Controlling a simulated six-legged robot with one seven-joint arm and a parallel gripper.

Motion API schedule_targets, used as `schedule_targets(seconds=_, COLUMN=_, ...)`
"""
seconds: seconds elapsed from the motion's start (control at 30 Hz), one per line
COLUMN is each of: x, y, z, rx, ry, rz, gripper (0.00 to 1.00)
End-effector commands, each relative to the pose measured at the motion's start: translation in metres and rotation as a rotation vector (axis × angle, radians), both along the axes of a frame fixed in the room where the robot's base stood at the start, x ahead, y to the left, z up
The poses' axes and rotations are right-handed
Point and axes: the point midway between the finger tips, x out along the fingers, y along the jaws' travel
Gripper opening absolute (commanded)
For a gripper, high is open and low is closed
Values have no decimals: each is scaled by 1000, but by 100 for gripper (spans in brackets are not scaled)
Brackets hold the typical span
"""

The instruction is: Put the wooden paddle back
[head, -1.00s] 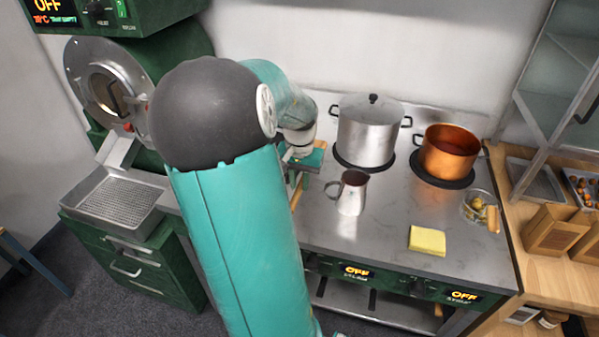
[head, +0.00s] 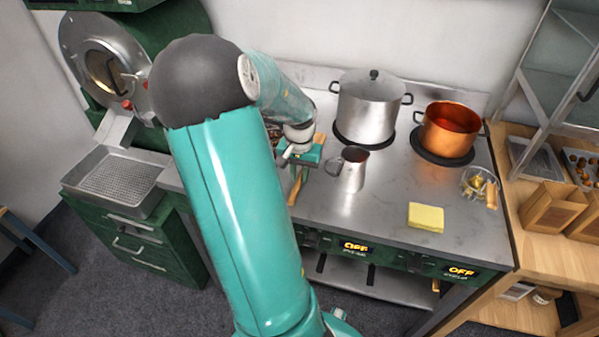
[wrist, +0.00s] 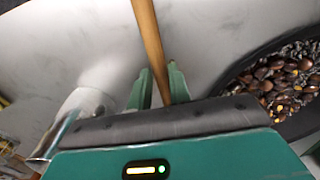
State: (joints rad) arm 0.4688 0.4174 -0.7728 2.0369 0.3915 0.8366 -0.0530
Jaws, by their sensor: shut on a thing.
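My gripper (wrist: 159,88) is shut on the wooden paddle. The paddle's thin round handle (wrist: 149,38) runs up between the two green fingers to the top edge of the wrist view. In the head view my gripper (head: 305,158) is over the left part of the steel worktop, just left of the metal pitcher. A short length of the paddle (head: 297,187) shows below it near the worktop's front edge.
A dark pan of chestnuts (wrist: 280,92) is right of the gripper in the wrist view. The metal pitcher (head: 351,171) stands close by. A steel pot (head: 368,108), copper pot (head: 449,132) and yellow sponge (head: 426,217) are further right. Worktop between pitcher and sponge is clear.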

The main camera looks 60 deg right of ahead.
Motion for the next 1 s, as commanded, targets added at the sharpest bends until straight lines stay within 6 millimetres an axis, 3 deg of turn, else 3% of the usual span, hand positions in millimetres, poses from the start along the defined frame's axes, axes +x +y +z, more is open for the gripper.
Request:
schedule_targets(seconds=0.47, x=0, y=0, z=-6, rx=0, ry=0, rz=1, gripper=0)
schedule_targets(seconds=0.5, x=0, y=0, z=-6, rx=0, ry=0, rz=1, gripper=23)
schedule_targets(seconds=0.6, x=0, y=0, z=-6, rx=0, ry=0, rz=1, gripper=43)
schedule_targets(seconds=1.0, x=1, y=0, z=0, rx=-1, ry=-1, rz=1, gripper=45)
